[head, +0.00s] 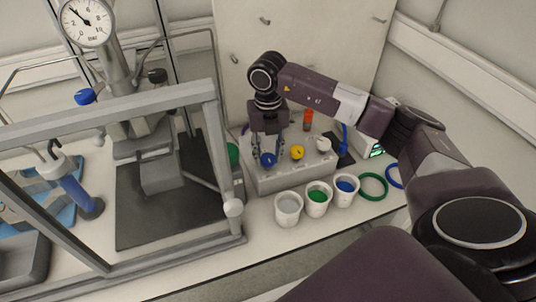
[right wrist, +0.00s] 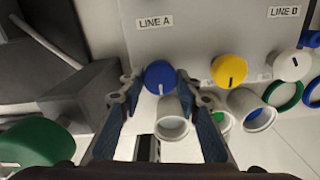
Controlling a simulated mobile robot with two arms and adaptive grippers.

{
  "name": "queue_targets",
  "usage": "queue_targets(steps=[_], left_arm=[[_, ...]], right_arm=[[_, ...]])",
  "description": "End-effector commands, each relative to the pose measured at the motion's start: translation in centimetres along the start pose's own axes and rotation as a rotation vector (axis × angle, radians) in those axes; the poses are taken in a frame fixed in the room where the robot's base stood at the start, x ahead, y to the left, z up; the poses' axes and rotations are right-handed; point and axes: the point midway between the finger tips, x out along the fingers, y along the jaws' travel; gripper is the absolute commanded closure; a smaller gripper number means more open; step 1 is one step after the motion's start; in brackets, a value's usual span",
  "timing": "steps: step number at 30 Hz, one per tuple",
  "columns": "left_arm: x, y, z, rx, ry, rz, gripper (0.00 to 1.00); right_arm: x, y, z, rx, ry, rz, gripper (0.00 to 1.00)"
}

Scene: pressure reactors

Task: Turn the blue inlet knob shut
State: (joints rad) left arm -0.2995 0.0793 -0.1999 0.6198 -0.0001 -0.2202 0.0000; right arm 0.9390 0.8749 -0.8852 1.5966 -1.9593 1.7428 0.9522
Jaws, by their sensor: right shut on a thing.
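The blue inlet knob (head: 268,160) is on the top of a grey valve box (head: 285,180), at its left front corner. In the right wrist view the blue knob (right wrist: 160,75) sits below the "LINE A" label, with a small pale mark at its lower edge. My right gripper (head: 268,153) reaches down from above and is shut on this knob; in the wrist view its two fingertips (right wrist: 158,86) flank it left and right. My left gripper is not in view.
A yellow knob (head: 297,152) and a white knob (head: 323,144) stand right of the blue one. Several cups (head: 288,208) stand before the box. Green (head: 373,186) and blue rings lie at right. A framed reactor rig (head: 215,140) stands close on the left.

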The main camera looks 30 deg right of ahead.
Motion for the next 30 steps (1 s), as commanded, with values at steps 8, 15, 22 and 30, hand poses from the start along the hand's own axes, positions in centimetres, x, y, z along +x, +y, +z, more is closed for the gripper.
queue_targets(steps=[8, 15, 22, 30], left_arm=[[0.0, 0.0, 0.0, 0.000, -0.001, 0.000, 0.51], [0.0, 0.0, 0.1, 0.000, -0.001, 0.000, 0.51], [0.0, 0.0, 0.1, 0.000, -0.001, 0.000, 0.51], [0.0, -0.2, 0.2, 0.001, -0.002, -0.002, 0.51]], right_arm=[[-0.4, 0.0, 0.3, 0.012, -0.010, 0.003, 0.93], [-0.4, 0.0, 0.3, 0.011, -0.010, 0.003, 0.60], [-0.2, 0.0, 0.2, 0.009, -0.005, 0.001, 0.51], [-1.3, 0.0, 0.2, 0.008, -0.006, 0.002, 0.51]])
